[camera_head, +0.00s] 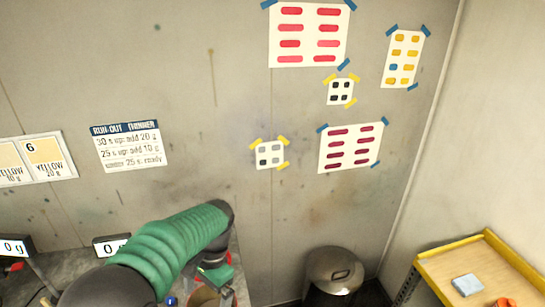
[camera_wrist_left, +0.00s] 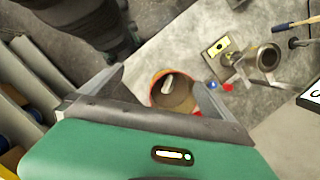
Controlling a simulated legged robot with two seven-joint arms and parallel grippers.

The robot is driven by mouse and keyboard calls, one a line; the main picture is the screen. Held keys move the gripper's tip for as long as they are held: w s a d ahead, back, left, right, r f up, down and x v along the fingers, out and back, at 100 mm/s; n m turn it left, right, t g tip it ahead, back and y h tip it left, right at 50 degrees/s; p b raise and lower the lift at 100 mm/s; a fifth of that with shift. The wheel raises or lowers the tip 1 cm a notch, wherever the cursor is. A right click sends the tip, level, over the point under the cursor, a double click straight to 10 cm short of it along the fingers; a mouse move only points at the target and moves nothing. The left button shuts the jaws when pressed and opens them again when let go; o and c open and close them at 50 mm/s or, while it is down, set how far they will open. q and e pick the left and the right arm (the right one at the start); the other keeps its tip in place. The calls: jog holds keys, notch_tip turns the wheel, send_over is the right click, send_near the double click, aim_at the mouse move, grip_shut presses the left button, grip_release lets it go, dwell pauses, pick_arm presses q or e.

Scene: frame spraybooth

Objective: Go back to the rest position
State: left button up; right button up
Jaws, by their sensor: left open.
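My left arm, in a green ribbed sleeve, reaches in from the bottom left of the head view. Its gripper (camera_head: 214,276) points down over the bench, partly hidden by the arm. In the left wrist view the gripper (camera_wrist_left: 160,78) has its two fingers spread wide apart. A round can (camera_wrist_left: 158,98) with an orange-red rim and brown inside shows between and beyond the fingers, with a pale piece in it. I cannot tell how far below the fingers the can is. Nothing is held between the fingers. My right gripper is in neither view.
A metal cup (camera_wrist_left: 268,57) on a stand and a yellow-labelled plate (camera_wrist_left: 217,47) are on the bench. Two scale displays (camera_head: 15,247) (camera_head: 111,245) stand at left.

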pick_arm(q)
jog(key=s+a+f+n+t+h+b, duration=0.1)
jog(key=s+f+n+t+b, duration=0.1)
jog(key=s+f+b, duration=0.3)
jog(key=s+a+f+n+t+h+b, duration=0.1)
jog(key=s+f+n+b, duration=0.4)
jog(key=f, duration=0.6)
jog(key=shift+s+a+f+t+b, duration=0.4)
jog(key=shift+s+a+t+b, duration=0.3)
jog(key=shift+s+t, duration=0.5)
